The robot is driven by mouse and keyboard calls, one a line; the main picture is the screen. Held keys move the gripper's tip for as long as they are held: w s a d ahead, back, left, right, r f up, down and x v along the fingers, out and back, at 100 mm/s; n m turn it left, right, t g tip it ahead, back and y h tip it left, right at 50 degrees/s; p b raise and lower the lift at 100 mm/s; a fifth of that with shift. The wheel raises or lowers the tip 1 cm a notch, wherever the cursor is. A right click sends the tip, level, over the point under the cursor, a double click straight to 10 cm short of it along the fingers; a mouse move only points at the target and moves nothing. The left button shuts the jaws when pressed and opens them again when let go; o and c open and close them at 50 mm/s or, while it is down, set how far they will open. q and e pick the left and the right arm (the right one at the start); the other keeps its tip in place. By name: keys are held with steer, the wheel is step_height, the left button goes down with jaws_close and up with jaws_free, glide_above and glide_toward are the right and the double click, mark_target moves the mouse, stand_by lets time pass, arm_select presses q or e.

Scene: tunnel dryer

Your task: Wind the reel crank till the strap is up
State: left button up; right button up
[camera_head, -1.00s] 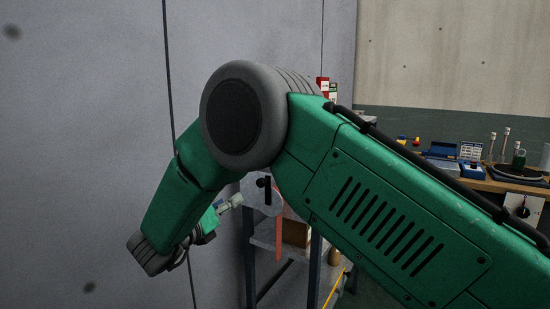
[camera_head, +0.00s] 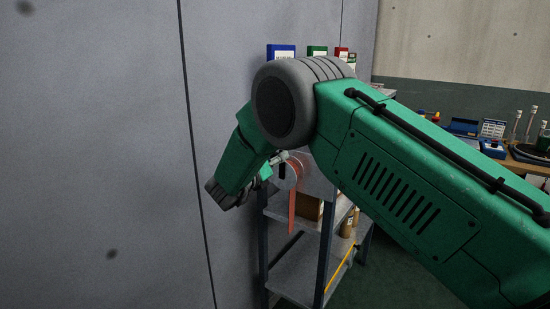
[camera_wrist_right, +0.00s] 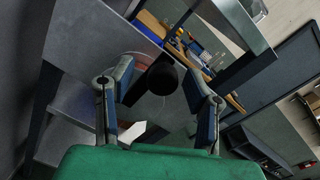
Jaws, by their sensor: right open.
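The reel (camera_head: 300,170) is a pale disc on the end of a grey shelf unit, partly hidden behind my right arm. Its dark crank handle (camera_head: 282,172) shows in front of the disc. The red strap (camera_head: 292,212) hangs straight down from the reel past the upper shelf. My right gripper (camera_head: 277,159) is at the crank, small and partly covered by my forearm. In the right wrist view, the open right gripper (camera_wrist_right: 160,84) has a finger on each side of the black crank knob (camera_wrist_right: 163,74). I cannot tell whether either finger touches it. My left gripper is out of view.
The shelf unit (camera_head: 296,284) holds a brown box (camera_head: 308,207) and bottles (camera_head: 348,222). Blue, green and red binders (camera_head: 281,51) stand behind my elbow. A grey wall (camera_head: 95,150) fills the left. A workbench (camera_head: 521,165) with instruments is at the right.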

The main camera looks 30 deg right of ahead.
steer(key=shift+w+d, duration=0.1)
steer(key=shift+d, duration=0.2)
steer(key=shift+a, duration=0.1)
jaws_close()
stand_by(0.4)
